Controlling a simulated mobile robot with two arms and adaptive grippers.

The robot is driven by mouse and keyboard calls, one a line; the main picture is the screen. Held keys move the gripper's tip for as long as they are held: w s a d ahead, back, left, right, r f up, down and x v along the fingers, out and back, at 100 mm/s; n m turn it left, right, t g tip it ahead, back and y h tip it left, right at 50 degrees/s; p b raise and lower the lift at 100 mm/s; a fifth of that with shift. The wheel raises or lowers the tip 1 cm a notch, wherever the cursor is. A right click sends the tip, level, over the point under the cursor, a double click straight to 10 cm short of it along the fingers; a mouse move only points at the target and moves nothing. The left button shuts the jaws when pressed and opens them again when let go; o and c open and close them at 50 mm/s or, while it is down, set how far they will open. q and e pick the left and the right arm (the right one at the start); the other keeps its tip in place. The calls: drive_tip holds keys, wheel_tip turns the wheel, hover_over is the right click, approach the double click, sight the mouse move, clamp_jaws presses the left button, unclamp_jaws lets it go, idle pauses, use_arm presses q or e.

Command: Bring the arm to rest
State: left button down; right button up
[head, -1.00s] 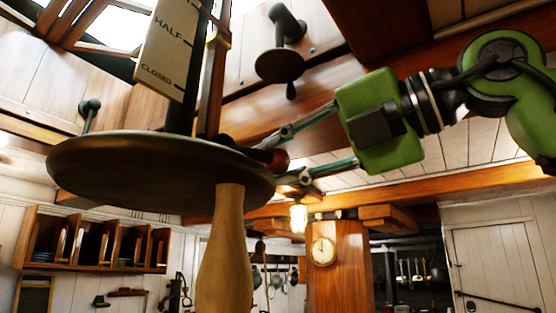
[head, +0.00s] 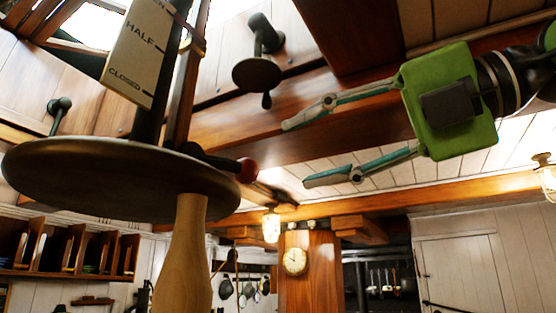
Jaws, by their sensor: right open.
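My right gripper (head: 296,152) is green with two long fingers spread wide. It is open and empty, pointing left, in the upper right of the head view. Left of it is a large dark round disc (head: 90,185) with a pale wooden handle (head: 184,255) hanging down. A dark lever with a red knob (head: 247,170) sticks out at the disc's right side. The fingers are apart from the knob, with a clear gap. A plate marked HALF and CLOSED (head: 138,55) stands above the disc. My left gripper is not in view.
A dark fitting with a small crank (head: 257,72) sits on the panelling above. A wooden beam (head: 400,203) crosses behind the gripper. A lit lamp (head: 271,226), a clock (head: 295,261) and hanging pans lie further back. Wooden shelves (head: 70,250) are at the lower left.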

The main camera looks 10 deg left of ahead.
drive_tip(key=shift+v, duration=1)
